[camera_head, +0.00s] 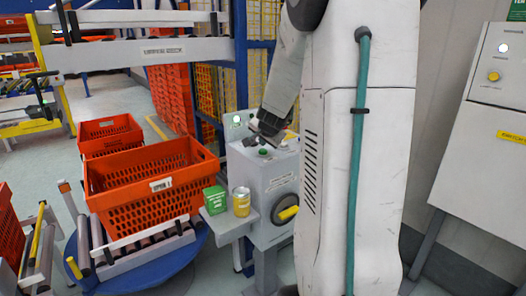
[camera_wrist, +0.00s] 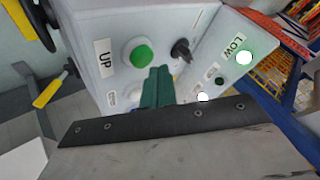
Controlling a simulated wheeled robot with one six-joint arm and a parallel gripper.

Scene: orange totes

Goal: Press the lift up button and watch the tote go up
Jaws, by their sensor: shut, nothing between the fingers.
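A grey control box (camera_head: 278,178) stands right of the orange tote. On its top, a green button (camera_wrist: 141,56) sits beside an "UP" label (camera_wrist: 105,58); the button also shows in the head view (camera_head: 263,152). My gripper (camera_wrist: 157,72) is shut and empty, its teal fingers just below and right of the green button in the wrist view. I cannot tell its height above the panel. In the head view my gripper (camera_head: 260,136) is over the box top. The orange tote (camera_head: 150,208) rests on rollers above a round blue base (camera_head: 160,278), and looks empty.
A black knob (camera_wrist: 181,50) and a lit lamp by a "LOW" label (camera_wrist: 244,57) are near the button. A green box (camera_head: 215,200) and a yellow can (camera_head: 241,202) stand on the side shelf. A yellow-handled switch (camera_head: 288,214) is on the box front.

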